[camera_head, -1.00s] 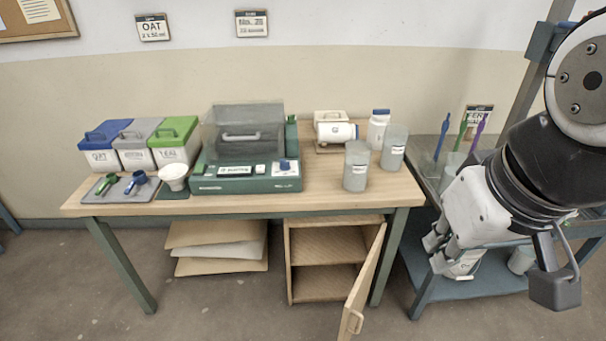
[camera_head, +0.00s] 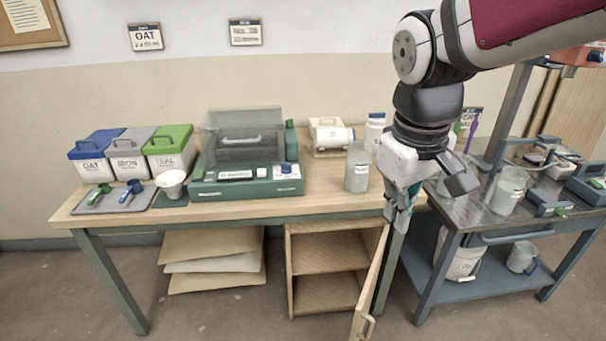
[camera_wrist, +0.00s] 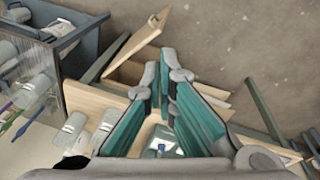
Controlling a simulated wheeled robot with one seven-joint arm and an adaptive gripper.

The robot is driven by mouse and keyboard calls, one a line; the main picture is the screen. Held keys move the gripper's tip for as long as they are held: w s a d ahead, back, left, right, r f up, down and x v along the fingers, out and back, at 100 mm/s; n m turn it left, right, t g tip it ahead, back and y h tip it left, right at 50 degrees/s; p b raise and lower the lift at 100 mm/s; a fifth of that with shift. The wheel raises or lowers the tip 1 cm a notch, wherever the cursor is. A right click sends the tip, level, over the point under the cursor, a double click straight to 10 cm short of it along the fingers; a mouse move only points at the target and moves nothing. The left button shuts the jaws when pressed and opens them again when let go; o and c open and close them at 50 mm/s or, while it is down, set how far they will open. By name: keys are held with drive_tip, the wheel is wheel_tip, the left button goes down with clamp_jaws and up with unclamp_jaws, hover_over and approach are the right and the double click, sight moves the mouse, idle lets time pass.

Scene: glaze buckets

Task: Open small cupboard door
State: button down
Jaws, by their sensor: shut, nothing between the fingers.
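The small wooden cupboard (camera_head: 290,285) stands under the table, with its two-shelf interior showing. Its door (camera_head: 374,280) stands open, swung out from the right side toward the camera. The door handle (camera_head: 368,326) is at the door's front lower end. In the wrist view the open door (camera_wrist: 137,42) lies beyond the fingertips, up and to the left. My gripper (camera_head: 397,218) is above and right of the door, at the table's right front edge. It is shut and empty, apart from the door. In the wrist view its teal-padded fingers (camera_wrist: 171,75) come together at the tips.
The table (camera_head: 110,212) holds bins, a green machine (camera_head: 247,186) and a grey container (camera_head: 357,165) near my gripper. A metal cart (camera_head: 480,262) stands to the right. Boards (camera_head: 212,262) lie under the table at left. The floor before the cupboard is clear.

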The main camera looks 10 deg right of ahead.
drive_tip(key=w+a+f+n+g+h+b, duration=0.15)
drive_tip(key=w+f+n+b, duration=0.35)
drive_tip(key=w+f, duration=0.95)
drive_tip(key=w+a+f+n+g+h+b, duration=0.1)
drive_tip(key=w+a+f+b, duration=0.2)
drive_tip(key=f, duration=0.9)
drive_tip(key=w+a+f+n+g+b, duration=0.1)
drive_tip(key=w+f+n+g+b, duration=0.15)
drive_tip(key=w+f, duration=0.6)
drive_tip(key=s+d+f+b, duration=0.1)
drive_tip(key=s+d+f, duration=0.2)
drive_tip(key=f, duration=0.3)
drive_tip(key=s+d+f+b, duration=0.1)
drive_tip(key=s+d+f, duration=0.3)
drive_tip(key=f, duration=0.1)
drive_tip(key=shift+f+m+t+b, duration=0.35)
drive_tip(key=shift+t+b, duration=0.05)
